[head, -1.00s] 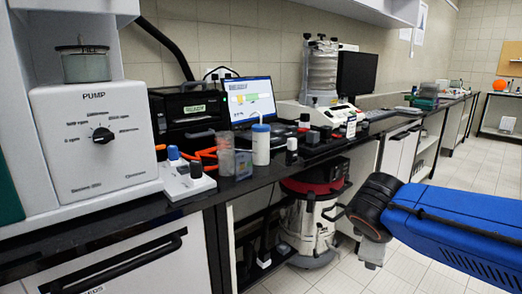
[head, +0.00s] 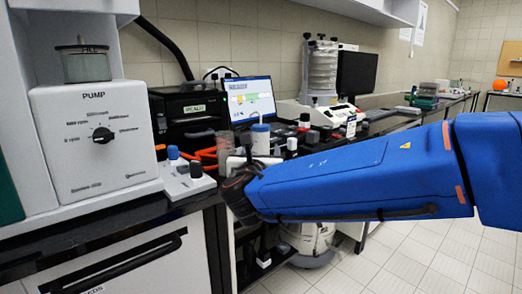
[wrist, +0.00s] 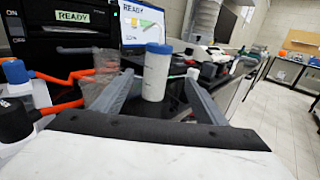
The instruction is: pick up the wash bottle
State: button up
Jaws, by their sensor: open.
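The wash bottle (head: 261,138) is a white cylinder with a blue cap, upright on the dark bench. In the head view its lower part is hidden behind my gripper (head: 252,162). In the wrist view the wash bottle (wrist: 156,76) stands upright ahead, in line with the gap between the two grey fingers of my gripper (wrist: 159,80). The fingers are apart and nothing is held. Whether the bottle is fully between the fingertips or just beyond them I cannot tell.
A clear beaker (wrist: 106,64) stands close left of the bottle, near the left finger. A laptop (head: 248,97) stands behind; a sieve shaker (head: 319,80) is to the right.

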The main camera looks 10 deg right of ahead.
aim_at(262, 139)
jog(key=w, duration=0.4)
jog(key=w+d, duration=0.1)
jog(key=w, duration=0.2)
jog(key=w+d, duration=0.1)
jog(key=w, duration=0.3)
jog(key=shift+w+d, duration=0.15)
jog(key=shift+w, duration=0.15)
jog(key=shift+w+d+f, duration=0.1)
jog(key=shift+w, duration=1.25)
jog(key=shift+w+d+f, duration=0.1)
jog(key=shift+w, duration=1.25)
jog(key=shift+r, duration=0.1)
jog(key=shift+c, duration=0.2)
jog(key=c, duration=0.7)
